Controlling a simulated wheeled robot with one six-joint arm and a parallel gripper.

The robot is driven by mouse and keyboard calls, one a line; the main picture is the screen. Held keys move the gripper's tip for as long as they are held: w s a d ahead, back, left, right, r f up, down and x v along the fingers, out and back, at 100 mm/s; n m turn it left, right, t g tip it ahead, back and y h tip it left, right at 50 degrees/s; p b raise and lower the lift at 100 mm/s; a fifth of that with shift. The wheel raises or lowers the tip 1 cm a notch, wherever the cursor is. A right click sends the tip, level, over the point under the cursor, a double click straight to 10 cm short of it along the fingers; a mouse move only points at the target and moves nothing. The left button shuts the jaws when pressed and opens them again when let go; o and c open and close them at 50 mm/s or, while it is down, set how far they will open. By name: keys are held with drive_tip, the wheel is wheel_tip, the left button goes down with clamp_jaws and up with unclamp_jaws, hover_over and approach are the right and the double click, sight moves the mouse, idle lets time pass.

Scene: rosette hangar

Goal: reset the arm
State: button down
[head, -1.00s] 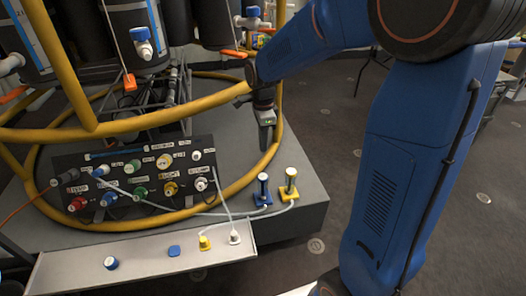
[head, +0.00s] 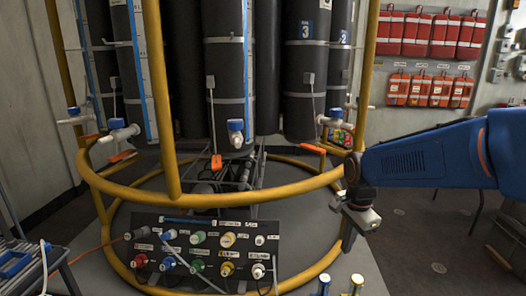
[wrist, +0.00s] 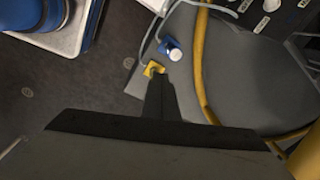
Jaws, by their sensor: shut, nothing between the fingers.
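My blue arm (head: 425,160) reaches in from the right in the head view. My gripper (head: 348,238) hangs at its end, pointing down, in front of the right side of the yellow tube frame (head: 290,182). In the wrist view my gripper (wrist: 160,92) shows as one dark narrow shape with the fingers together and nothing between them. Beyond its tip are a yellow-based connector (wrist: 153,69) and a blue one with a pale top (wrist: 172,50). The gripper appears apart from both.
Red pouches (head: 430,35) hang on the back wall. A slatted blue-grey rack (head: 30,268) is at the lower left. Open floor (head: 425,225) lies to the right.

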drive_tip(key=s+d+r+n+t, duration=0.1)
drive_tip(key=s+d+n, duration=0.1)
drive_tip(key=s+n, duration=0.5)
drive_tip(key=s+d+r+n+t, duration=0.2)
drive_tip(key=s+n, duration=0.5)
drive_tip(key=s, duration=0.7)
drive_tip(key=shift+r+t, duration=0.2)
drive_tip(key=shift+t, duration=0.1)
drive_tip(key=shift+s, duration=0.1)
